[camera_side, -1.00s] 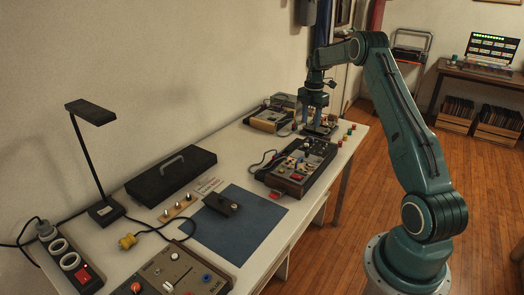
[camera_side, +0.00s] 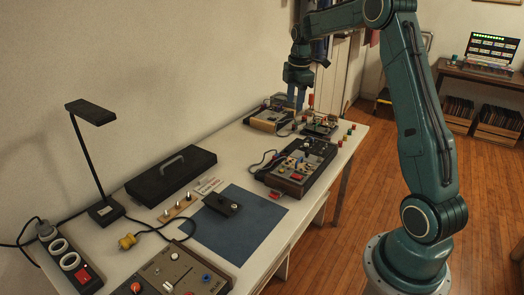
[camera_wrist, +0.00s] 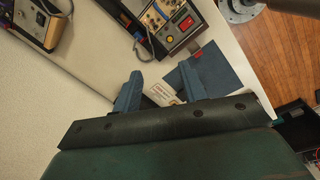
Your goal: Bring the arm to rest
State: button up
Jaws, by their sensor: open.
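My arm (camera_side: 428,140) is teal and stands at the right, its upper link raised and its forearm reaching left over the far end of the table. My gripper (camera_side: 297,98) hangs fingers down above the devices at the table's far end, apart from them and empty. In the wrist view my gripper (camera_wrist: 158,85) shows two separated blue fingers with nothing held between them.
The white table (camera_side: 238,160) carries a synth box (camera_side: 297,168), a blue mat (camera_side: 232,230) with a small black box (camera_side: 222,204), a black case (camera_side: 171,176) and a desk lamp (camera_side: 92,112). The wall is close on the left. The air above the table's middle is clear.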

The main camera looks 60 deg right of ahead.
jog(key=s+a+r+m+t, duration=0.1)
jog(key=s+a+r+m, duration=0.15)
jog(key=a, duration=0.35)
jog(key=s+a+r+m, duration=0.1)
jog(key=s+a+r, duration=0.25)
jog(key=a, duration=0.25)
jog(key=s+a+r+m+t, duration=0.1)
jog(key=s+a+r+m, duration=0.1)
jog(key=s+a+r, duration=0.3)
jog(key=s+a+f+m+t, duration=0.2)
jog(key=s+a+f+m, duration=0.2)
jog(key=s+a, duration=0.9)
jog(key=shift+s+m+t+y, duration=0.3)
jog(key=shift+s+m, duration=0.55)
jog(key=shift+m, duration=0.2)
